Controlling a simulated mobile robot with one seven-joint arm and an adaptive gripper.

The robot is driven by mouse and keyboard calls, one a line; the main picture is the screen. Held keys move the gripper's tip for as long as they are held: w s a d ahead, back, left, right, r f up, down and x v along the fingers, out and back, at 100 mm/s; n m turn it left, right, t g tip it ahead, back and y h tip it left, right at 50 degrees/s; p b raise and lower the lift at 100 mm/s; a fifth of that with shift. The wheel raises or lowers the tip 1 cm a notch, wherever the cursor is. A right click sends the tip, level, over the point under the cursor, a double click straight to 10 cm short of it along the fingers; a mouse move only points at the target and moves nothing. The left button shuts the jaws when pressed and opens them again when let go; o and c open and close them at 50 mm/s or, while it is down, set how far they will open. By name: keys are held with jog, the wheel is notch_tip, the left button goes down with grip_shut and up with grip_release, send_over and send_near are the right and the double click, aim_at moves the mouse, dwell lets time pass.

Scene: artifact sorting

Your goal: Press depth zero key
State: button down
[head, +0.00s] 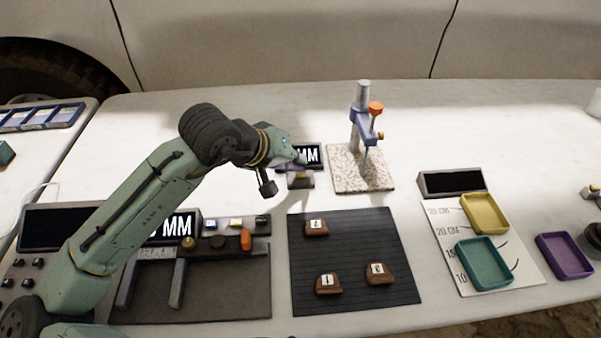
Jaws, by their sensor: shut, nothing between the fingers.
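My gripper (300,167) is shut and empty. It is at the small depth display (314,153), whose screen reads "MM" on the part that shows. Below the fingertips is a small block (301,181) with a yellowish top, partly covered by the gripper. I cannot make out a zero key there, nor tell whether the fingertips touch anything. To the right, a blue gauge stand (362,125) with an orange knob (376,107) stands on a speckled stone plate (345,183).
A dark mat (350,250) holds three brown labelled pieces. Front left is a caliper station (225,285) with several buttons, partly behind my arm. At right are yellow (504,229), teal (466,281) and purple (565,275) trays and a dark display (424,184). The table's back left is clear.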

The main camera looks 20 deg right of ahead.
aim_at(300, 174)
jog(key=shift+s+d+f+b, duration=0.1)
jog(key=shift+s+f+b, duration=0.1)
jog(key=shift+f+b, duration=0.2)
jog(key=shift+s+d+f+b, duration=0.15)
jog(key=shift+f+b, duration=0.1)
jog(key=shift+f, duration=0.2)
dwell(0.7)
jog(key=shift+a+r+p, duration=0.1)
jog(key=shift+r+p, duration=0.3)
jog(key=shift+r, duration=0.15)
notch_tip(300, 174, up, 3)
jog(key=p, duration=0.2)
jog(key=shift+p, duration=0.4)
jog(key=shift+w+d+r+p, duration=0.25)
jog(key=shift+d+r+p, duration=0.25)
jog(key=shift+r+p, duration=0.4)
jog(key=shift+w+f, duration=0.2)
jog(key=shift+a+r, duration=0.15)
jog(key=shift+a, duration=0.1)
jog(key=shift+a, duration=0.1)
